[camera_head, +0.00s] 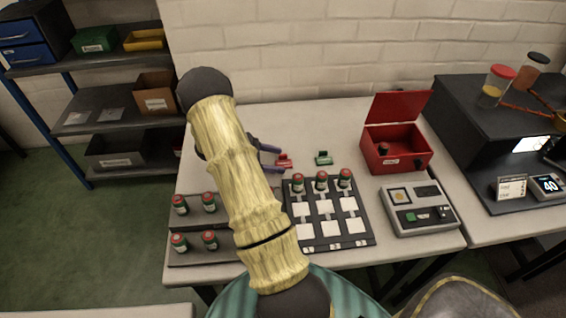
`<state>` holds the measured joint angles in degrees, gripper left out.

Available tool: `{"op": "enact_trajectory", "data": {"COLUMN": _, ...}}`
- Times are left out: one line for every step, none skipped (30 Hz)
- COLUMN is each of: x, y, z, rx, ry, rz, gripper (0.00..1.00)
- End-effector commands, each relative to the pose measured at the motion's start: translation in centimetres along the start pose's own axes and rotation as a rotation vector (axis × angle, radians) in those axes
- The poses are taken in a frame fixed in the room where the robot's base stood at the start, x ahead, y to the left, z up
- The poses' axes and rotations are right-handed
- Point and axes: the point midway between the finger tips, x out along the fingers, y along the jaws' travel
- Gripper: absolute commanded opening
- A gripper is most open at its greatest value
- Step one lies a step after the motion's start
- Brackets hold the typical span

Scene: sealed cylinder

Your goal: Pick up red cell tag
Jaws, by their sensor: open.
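The red tag (285,160) lies on the white table, behind the dark grid board. My gripper (270,158) is just left of the red tag, with its two dark fingers spread apart and pointing right toward it. One finger is farther back and the other nearer the front. The red tag appears at or just beyond the fingertips; I cannot tell whether they touch it. My arm hides the gripper's body and part of the table. A green tag (323,158) lies to the right of the red one.
The grid board (309,229) holds several red-capped green cells at its back row. More cells stand on dark trays (190,222) at left. An open red box (396,150) and a grey device (418,208) stand at right. The table behind the tags is clear.

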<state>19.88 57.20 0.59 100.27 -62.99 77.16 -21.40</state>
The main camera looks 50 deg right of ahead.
Motion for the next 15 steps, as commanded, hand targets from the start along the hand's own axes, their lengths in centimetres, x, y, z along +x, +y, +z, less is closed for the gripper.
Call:
{"op": "enact_trajectory", "data": {"x": 0.05, "y": 0.0, "z": 0.02, "rx": 0.0, "ry": 0.0, "rz": -0.001, "gripper": 0.67}}
{"op": "enact_trajectory", "data": {"x": 0.06, "y": 0.0, "z": 0.02, "rx": 0.0, "ry": 0.0, "rz": -0.001, "gripper": 0.67}}
{"op": "enact_trajectory", "data": {"x": 0.02, "y": 0.0, "z": 0.0, "rx": 0.0, "ry": 0.0, "rz": -0.001, "gripper": 0.67}}
{"op": "enact_trajectory", "data": {"x": 0.0, "y": 0.0, "z": 0.0, "rx": 0.0, "ry": 0.0, "rz": 0.0, "gripper": 0.67}}
{"op": "enact_trajectory", "data": {"x": 0.0, "y": 0.0, "z": 0.0, "rx": 0.0, "ry": 0.0, "rz": 0.0, "gripper": 0.61}}
{"op": "enact_trajectory", "data": {"x": -0.01, "y": 0.0, "z": -0.01, "rx": 0.0, "ry": 0.0, "rz": 0.0, "gripper": 0.53}}
{"op": "enact_trajectory", "data": {"x": -0.01, "y": 0.0, "z": -0.01, "rx": 0.0, "ry": 0.0, "rz": 0.0, "gripper": 0.47}}
{"op": "enact_trajectory", "data": {"x": -0.06, "y": 0.0, "z": -0.03, "rx": 0.0, "ry": 0.0, "rz": 0.001, "gripper": 0.41}}
{"op": "enact_trajectory", "data": {"x": -0.09, "y": -0.01, "z": -0.04, "rx": -0.001, "ry": 0.0, "rz": 0.001, "gripper": 0.33}}
{"op": "enact_trajectory", "data": {"x": -0.11, "y": -0.01, "z": -0.05, "rx": -0.001, "ry": 0.0, "rz": 0.002, "gripper": 0.27}}
{"op": "enact_trajectory", "data": {"x": -0.12, "y": -0.01, "z": -0.06, "rx": -0.001, "ry": 0.0, "rz": 0.002, "gripper": 0.21}}
{"op": "enact_trajectory", "data": {"x": -0.12, "y": -0.01, "z": -0.06, "rx": -0.001, "ry": 0.0, "rz": 0.002, "gripper": 0.19}}
{"op": "enact_trajectory", "data": {"x": -0.13, "y": -0.01, "z": -0.06, "rx": -0.001, "ry": 0.0, "rz": 0.002, "gripper": 0.19}}
{"op": "enact_trajectory", "data": {"x": -0.12, "y": -0.01, "z": -0.06, "rx": -0.001, "ry": 0.0, "rz": 0.002, "gripper": 0.19}}
{"op": "enact_trajectory", "data": {"x": -0.12, "y": -0.01, "z": -0.06, "rx": -0.001, "ry": 0.0, "rz": 0.002, "gripper": 0.19}}
